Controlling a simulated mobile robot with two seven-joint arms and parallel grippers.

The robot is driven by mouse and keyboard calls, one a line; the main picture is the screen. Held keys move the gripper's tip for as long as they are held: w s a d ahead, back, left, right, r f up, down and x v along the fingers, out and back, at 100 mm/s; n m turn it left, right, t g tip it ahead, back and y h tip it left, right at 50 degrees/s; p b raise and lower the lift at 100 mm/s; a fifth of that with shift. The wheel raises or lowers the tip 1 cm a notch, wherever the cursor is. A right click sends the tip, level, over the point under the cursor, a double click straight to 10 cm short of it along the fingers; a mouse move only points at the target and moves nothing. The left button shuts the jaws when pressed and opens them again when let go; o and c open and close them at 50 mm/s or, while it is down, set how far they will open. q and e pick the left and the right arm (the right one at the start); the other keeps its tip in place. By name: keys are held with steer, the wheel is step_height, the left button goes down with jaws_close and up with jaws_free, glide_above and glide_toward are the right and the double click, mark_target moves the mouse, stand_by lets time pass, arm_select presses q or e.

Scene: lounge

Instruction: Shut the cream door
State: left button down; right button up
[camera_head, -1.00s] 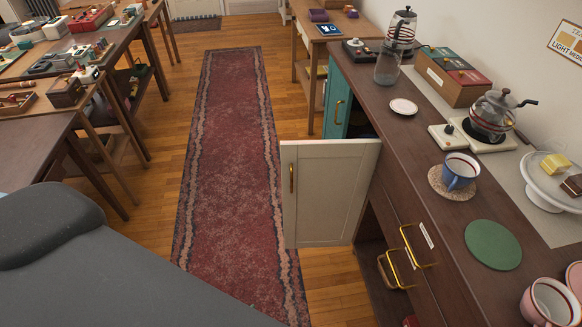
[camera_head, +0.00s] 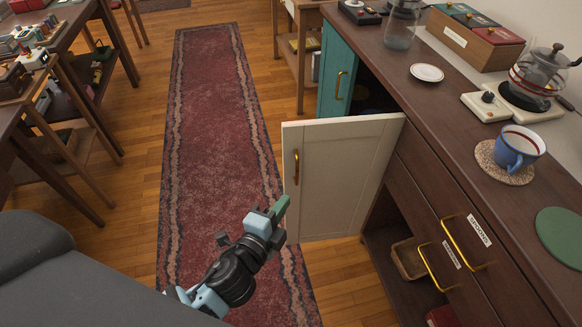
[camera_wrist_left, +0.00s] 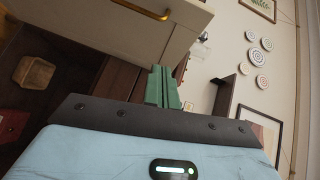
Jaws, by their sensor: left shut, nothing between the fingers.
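The cream door (camera_head: 338,180) stands wide open, swung out from the dark wooden counter (camera_head: 465,140). Its brass handle (camera_head: 296,167) is near its free left edge. My left gripper (camera_head: 281,209) is in front of the door's lower free edge in the head view; I cannot tell whether it touches. Its green fingers are shut with nothing between them. In the left wrist view the fingers (camera_wrist_left: 161,86) point toward the cream door (camera_wrist_left: 130,38), whose brass handle (camera_wrist_left: 140,9) shows at the top. My right gripper is in neither view.
A teal door (camera_head: 337,75) with a brass handle stands open farther along the counter. Drawers with brass handles (camera_head: 462,243) lie nearer, right of the cream door. A red rug (camera_head: 215,130) covers the clear aisle. A blue cup (camera_head: 518,148) stands on the counter.

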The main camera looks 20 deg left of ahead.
arm_select(q)
steer(key=w+a+f, duration=0.1)
steer(key=w+f, duration=0.1)
steer(key=w, duration=1.1)
steer(key=shift+a, duration=0.15)
steer(key=shift+a, duration=0.1)
